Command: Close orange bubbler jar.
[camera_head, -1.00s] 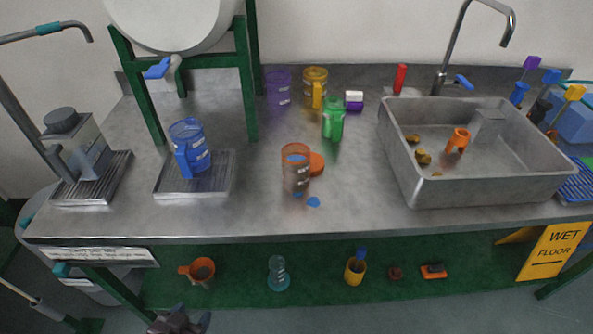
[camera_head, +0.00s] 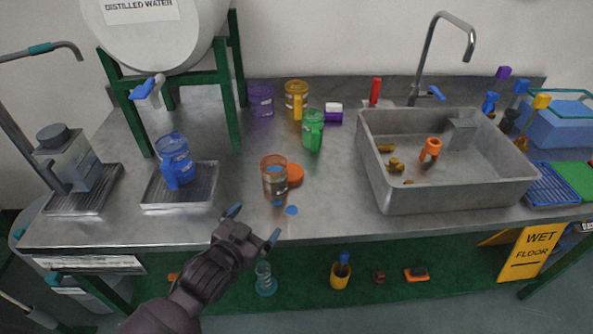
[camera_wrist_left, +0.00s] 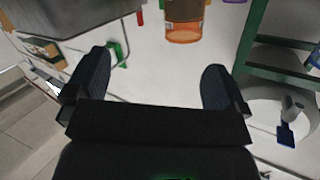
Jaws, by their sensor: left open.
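The orange bubbler jar (camera_head: 274,180) stands upright on the steel counter, with an orange rim and something blue inside near the top. An orange round lid (camera_head: 295,174) lies on the counter just behind and right of it, apart from the jar's top. My left gripper (camera_head: 254,225) is open and empty at the counter's front edge, in front and slightly left of the jar. In the left wrist view the orange jar (camera_wrist_left: 184,28) shows at the top, beyond the spread fingers (camera_wrist_left: 157,85). My right gripper is not in view.
The sink (camera_head: 430,195) is to the right.

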